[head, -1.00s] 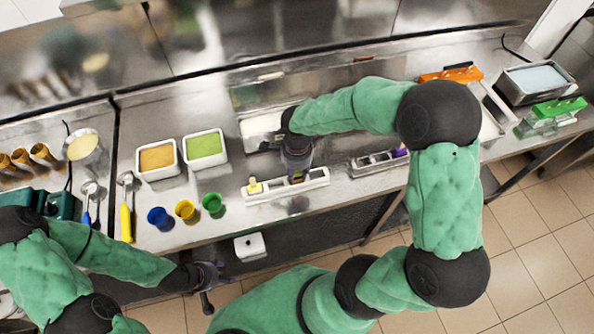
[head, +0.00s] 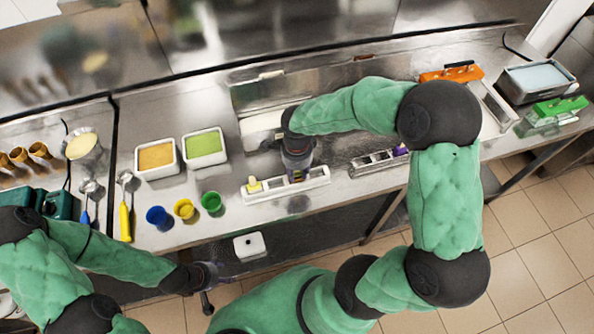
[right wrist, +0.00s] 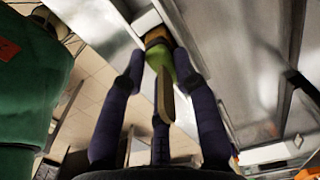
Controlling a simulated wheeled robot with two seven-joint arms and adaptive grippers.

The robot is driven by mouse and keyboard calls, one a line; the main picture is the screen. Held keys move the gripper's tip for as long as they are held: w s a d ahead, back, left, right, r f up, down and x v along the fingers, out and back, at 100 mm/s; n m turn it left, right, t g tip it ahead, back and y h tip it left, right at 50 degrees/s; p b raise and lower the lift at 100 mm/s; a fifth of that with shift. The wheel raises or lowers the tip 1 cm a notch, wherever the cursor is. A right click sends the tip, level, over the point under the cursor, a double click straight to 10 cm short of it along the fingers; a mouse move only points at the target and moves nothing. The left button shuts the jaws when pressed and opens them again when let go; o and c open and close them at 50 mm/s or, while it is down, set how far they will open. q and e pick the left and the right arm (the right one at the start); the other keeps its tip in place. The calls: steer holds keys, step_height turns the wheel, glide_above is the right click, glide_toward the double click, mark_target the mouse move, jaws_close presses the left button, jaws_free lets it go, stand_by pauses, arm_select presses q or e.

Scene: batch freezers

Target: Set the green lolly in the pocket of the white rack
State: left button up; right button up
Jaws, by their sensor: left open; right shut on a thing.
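The white rack (head: 318,181) lies along the counter's front edge in the head view, with a yellow lolly (head: 254,187) at its left end. My right gripper (head: 297,175) is over the rack's middle, pointing down. In the right wrist view its dark fingers (right wrist: 159,62) are shut on the green lolly (right wrist: 161,57), whose wooden stick (right wrist: 165,97) points towards the camera. An orange-brown patch (right wrist: 157,34) shows at the lolly's far end; I cannot tell whether the lolly sits in a pocket. My left gripper (head: 212,284) is open and empty, in front of the counter.
A grey rack (head: 372,164) with a purple item stands to the right of the white rack. Blue, yellow and green cups (head: 211,203) stand to the left, with orange and green tubs (head: 204,149) behind.

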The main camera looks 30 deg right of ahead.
steer(key=shift+f+b, duration=0.6)
steer(key=shift+b, duration=0.25)
stand_by(0.8)
steer(key=o, duration=1.2)
steer(key=shift+c, duration=0.2)
step_height(320, 180, up, 12)
stand_by(0.3)
